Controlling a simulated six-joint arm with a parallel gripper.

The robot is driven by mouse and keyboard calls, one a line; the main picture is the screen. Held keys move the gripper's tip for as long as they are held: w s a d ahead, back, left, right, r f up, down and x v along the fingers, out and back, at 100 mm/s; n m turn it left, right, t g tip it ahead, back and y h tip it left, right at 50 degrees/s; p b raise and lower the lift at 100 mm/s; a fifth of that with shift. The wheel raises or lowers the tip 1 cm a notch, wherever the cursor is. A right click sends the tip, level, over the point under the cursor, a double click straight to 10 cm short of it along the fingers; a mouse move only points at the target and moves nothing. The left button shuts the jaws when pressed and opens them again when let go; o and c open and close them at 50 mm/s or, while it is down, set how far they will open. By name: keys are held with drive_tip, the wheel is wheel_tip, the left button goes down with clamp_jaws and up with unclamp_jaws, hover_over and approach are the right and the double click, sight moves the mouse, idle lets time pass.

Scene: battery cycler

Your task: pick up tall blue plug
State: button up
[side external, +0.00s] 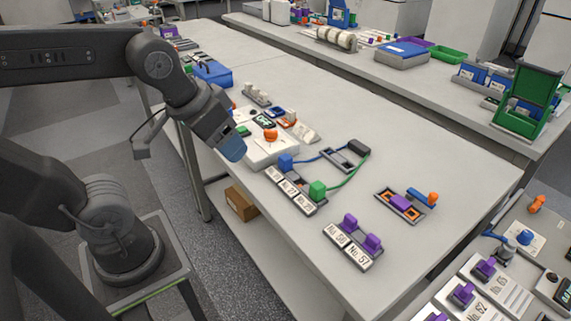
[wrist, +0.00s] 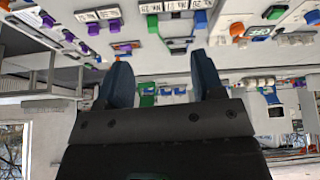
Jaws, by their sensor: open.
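The tall blue plug (side external: 286,161) stands upright at the far end of a numbered socket strip (side external: 294,190) on the table, with a blue cable running from it. In the wrist view the blue plug (wrist: 201,19) is near the top, right of centre. A green plug (side external: 317,190) with a green cable stands at the strip's near end; it also shows in the wrist view (wrist: 152,23). My gripper (side external: 233,149) hangs at the table edge, left of the blue plug and apart from it. In the wrist view its dark blue fingers (wrist: 163,80) are spread with nothing between them.
A white box with an orange knob (side external: 270,135) stands close beside my gripper. A grey tray (side external: 343,158) and a black block (side external: 358,147) lie where the cables lead. Purple plugs (side external: 372,242) stand on a nearer strip.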

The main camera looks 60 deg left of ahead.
drive_tip(key=w+a+n+g, duration=0.3)
drive_tip(key=w+a+n, duration=0.1)
drive_tip(key=w+n, duration=0.5)
drive_tip(key=n+g+y, duration=0.1)
drive_tip(key=n+g, duration=0.1)
drive_tip(key=n, duration=0.6)
approach(286, 157)
drive_tip(key=f, duration=0.2)
drive_tip(key=a+f, duration=0.1)
drive_tip(key=f, duration=0.2)
drive_tip(key=shift+w+f, duration=0.1)
drive_tip(key=shift+a+f, duration=0.1)
drive_tip(key=shift+f, duration=2.6)
drive_tip(key=c, duration=1)
drive_tip(key=shift+r, duration=0.1)
